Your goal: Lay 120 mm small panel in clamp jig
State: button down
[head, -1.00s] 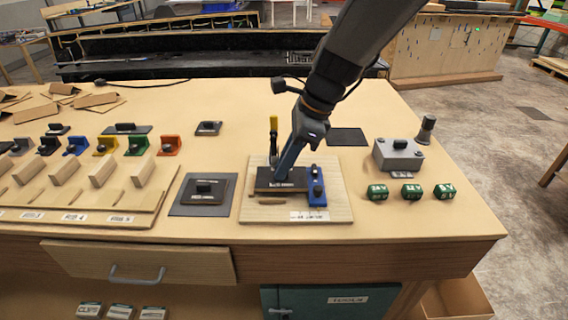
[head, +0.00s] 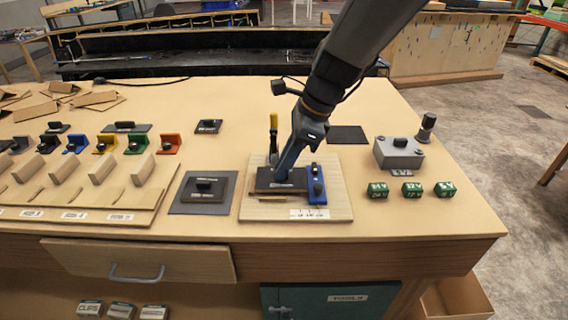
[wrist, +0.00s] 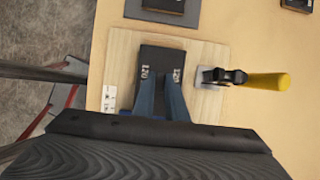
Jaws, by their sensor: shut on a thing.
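The dark small panel (head: 264,183) is at the clamp jig (head: 335,208), a pale wooden board with a blue block (head: 317,190) at its right and a yellow-handled clamp (head: 273,133) at its back. My gripper (head: 284,176) is shut on the panel from above. The panel appears flat and low over the board; I cannot tell whether it fully rests there. In the wrist view the panel (wrist: 162,58) carries "120" labels, with my blue fingers (wrist: 161,95) over it. The yellow clamp handle (wrist: 268,81) points away from the panel. My gripper hides most of the blue block there.
A dark panel on a grey mat (head: 180,208) lies left of the jig. Green labelled blocks (head: 411,189) and a grey box (head: 398,153) stand to the right. Coloured brackets and a wooden rack (head: 140,200) fill the left. A dark flat pad (head: 347,134) lies behind the jig.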

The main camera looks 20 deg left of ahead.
jog(key=shift+f, duration=0.7)
dwell(0.6)
jog(key=c, duration=1.7)
grip_release()
jog(key=shift+b+v, duration=0.75)
jog(key=shift+v, duration=3.15)
